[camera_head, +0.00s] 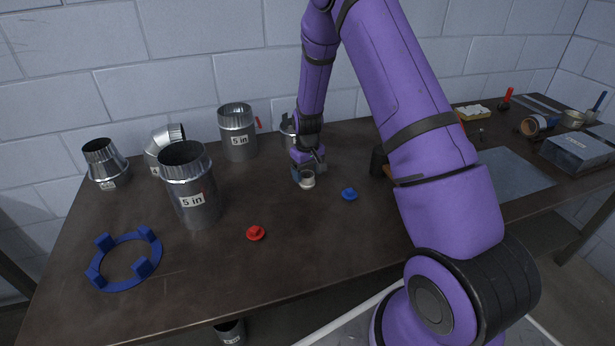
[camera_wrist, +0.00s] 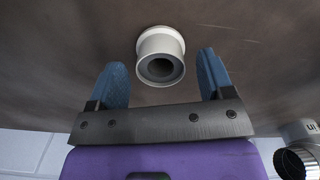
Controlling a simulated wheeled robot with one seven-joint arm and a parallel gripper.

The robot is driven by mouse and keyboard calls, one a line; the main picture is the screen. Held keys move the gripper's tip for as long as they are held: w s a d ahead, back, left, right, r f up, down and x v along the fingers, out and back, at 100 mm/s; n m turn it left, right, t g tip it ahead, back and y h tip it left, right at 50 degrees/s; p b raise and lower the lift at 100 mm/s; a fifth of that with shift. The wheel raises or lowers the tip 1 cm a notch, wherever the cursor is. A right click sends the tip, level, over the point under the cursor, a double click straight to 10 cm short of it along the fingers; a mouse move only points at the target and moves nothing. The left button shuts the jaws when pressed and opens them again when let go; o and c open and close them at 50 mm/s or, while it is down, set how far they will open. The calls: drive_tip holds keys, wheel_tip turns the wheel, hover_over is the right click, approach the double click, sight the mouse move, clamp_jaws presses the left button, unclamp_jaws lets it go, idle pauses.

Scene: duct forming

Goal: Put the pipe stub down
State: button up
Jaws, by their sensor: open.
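The pipe stub (camera_head: 307,179) is a short pale grey-white tube with a wider collar. It stands on the dark table, just in front of my gripper (camera_head: 309,168). In the wrist view the pipe stub (camera_wrist: 160,58) shows its dark open end and lies between and just beyond the two blue fingertips. My gripper (camera_wrist: 161,80) is open, with a visible space between each finger and the stub. In the head view my wrist hides part of the area behind the stub.
A blue knob (camera_head: 349,194) and a red knob (camera_head: 256,233) lie nearby on the table (camera_head: 300,270). Metal ducts, including a large one (camera_head: 190,185), stand left and behind. A blue ring (camera_head: 125,283) lies front left. A metal duct (camera_wrist: 300,160) shows lower right in the wrist view.

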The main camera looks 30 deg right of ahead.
wheel_tip(320, 180, up, 10)
wheel_tip(320, 180, up, 13)
drive_tip(key=t, duration=0.1)
hover_over(307, 176)
drive_tip(key=s+a, duration=0.3)
drive_tip(key=s, duration=0.2)
drive_tip(key=s+a+r+t, duration=0.2)
drive_tip(key=s+r, duration=0.6)
drive_tip(key=r, duration=0.1)
drive_tip(key=s+a+r+t, duration=0.1)
drive_tip(key=s+r, duration=0.3)
drive_tip(key=s, duration=0.7)
drive_tip(key=s+a+r+t, duration=0.1)
drive_tip(key=s+a+r, duration=0.1)
drive_tip(key=s, duration=0.9)
drive_tip(key=shift+s+a+r+m, duration=0.2)
drive_tip(key=shift+a+r+m, duration=0.2)
drive_tip(key=shift+r, duration=0.5)
drive_tip(key=shift+o, duration=0.3)
